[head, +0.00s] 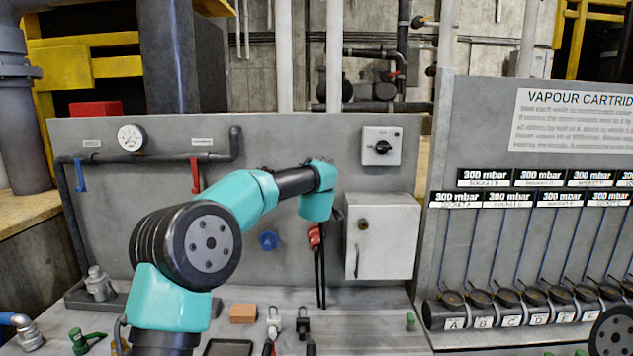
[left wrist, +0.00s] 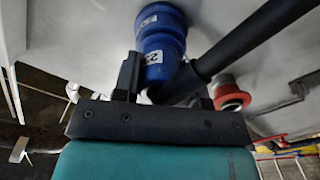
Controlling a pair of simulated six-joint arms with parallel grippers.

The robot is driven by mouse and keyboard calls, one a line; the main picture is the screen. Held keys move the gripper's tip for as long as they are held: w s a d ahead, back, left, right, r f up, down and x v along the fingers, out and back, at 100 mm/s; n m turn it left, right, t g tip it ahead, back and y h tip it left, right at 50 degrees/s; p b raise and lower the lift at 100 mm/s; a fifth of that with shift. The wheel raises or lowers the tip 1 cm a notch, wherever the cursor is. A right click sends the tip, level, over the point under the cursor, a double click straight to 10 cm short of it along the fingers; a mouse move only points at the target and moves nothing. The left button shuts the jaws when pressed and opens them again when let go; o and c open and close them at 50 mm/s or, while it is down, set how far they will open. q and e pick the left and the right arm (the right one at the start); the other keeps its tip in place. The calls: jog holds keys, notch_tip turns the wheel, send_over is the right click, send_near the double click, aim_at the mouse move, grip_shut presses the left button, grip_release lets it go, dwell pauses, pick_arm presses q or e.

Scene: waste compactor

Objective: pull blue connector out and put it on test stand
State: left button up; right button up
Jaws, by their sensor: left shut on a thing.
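The blue connector (left wrist: 162,48), with white labels on its side, shows in the left wrist view against a grey surface. My left gripper (left wrist: 166,90) is shut on its lower part, with a dark finger on each side. A thick black cable passes beside it toward the upper right. I cannot identify the test stand for certain. My right gripper is not in view.
A red connector (head: 315,236) hangs close below my left wrist, with black cables running down; it also shows in the left wrist view (left wrist: 230,95). A grey box (head: 388,238) stands just right. An orange block (head: 243,313) and several tools lie on the bench.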

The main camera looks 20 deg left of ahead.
pick_arm(q)
jog(key=shift+s+d, duration=0.1)
jog(key=shift+s, duration=0.35)
dwell(0.6)
jog(key=shift+v, duration=2.7)
jog(key=s+f+m+h, duration=0.1)
jog(key=s+f, duration=0.5)
jog(key=s, duration=0.1)
jog(key=s+d+f+m+h, duration=0.1)
jog(key=s+f+h, duration=0.1)
jog(key=s+f, duration=0.4)
jog(key=s+f+m+h, duration=0.1)
jog(key=s+f, duration=0.5)
jog(key=s, duration=0.2)
jog(key=shift+s+d+f+t+h, duration=0.3)
jog(key=shift+s+f, duration=0.05)
jog(key=shift+s, duration=0.05)
